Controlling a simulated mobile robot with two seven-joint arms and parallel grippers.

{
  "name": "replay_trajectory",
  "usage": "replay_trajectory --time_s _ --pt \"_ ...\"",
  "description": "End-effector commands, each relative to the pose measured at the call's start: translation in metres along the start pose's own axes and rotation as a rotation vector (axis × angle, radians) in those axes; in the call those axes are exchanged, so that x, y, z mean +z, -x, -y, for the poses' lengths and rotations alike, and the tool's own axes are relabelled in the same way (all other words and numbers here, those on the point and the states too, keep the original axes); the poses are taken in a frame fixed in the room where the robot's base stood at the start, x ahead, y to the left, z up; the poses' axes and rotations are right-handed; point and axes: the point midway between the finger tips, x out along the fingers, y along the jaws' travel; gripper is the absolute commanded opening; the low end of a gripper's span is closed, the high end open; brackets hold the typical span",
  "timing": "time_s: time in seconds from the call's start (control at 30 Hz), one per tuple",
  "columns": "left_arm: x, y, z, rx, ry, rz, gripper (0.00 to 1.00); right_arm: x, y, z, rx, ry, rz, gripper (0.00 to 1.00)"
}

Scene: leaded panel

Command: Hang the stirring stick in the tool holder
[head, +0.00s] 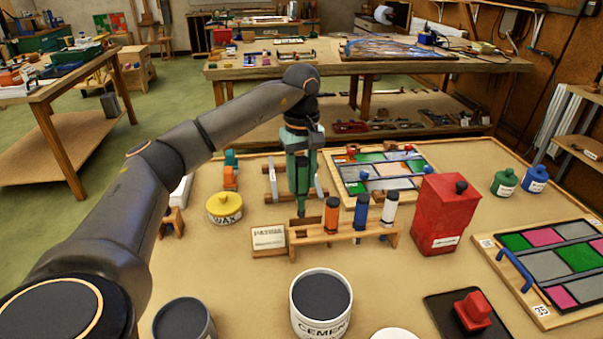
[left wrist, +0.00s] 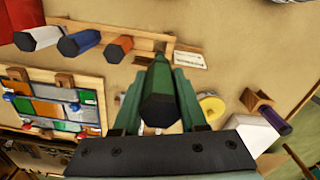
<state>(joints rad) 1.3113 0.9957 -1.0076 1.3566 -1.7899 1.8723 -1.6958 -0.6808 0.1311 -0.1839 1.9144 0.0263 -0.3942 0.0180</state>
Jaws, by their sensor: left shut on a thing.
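My left gripper (head: 302,160) is shut on a green hexagonal-handled tool, which looks like the stirring stick (head: 301,198). The stick hangs roughly upright, its lower end just behind the left end of the wooden tool holder (head: 345,240) in the head view. In the left wrist view the green handle (left wrist: 160,95) sits between the fingers, with the holder (left wrist: 145,58) beyond it. The holder carries orange (head: 331,214), blue (head: 360,210) and white (head: 390,208) handled tools; its left end looks free. Whether the stick touches the holder I cannot tell. My right gripper is out of view.
A label card (head: 268,240) stands left of the holder, with a yellow wax tin (head: 225,208) beyond it. A red can (head: 445,215) stands close on the right. A cement tub (head: 321,305) is in front. A coloured glass panel (head: 385,172) lies behind.

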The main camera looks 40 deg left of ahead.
Motion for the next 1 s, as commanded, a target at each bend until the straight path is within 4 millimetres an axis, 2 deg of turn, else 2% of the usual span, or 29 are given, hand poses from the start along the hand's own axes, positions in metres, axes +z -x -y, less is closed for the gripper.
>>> replay_trajectory --time_s 0.03,1.0 --pt "0.000 -0.007 0.000 -0.001 0.000 0.000 0.00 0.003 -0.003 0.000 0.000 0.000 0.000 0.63" --pt "0.000 -0.094 0.000 0.000 0.000 0.000 0.00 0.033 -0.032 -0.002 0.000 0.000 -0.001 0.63"
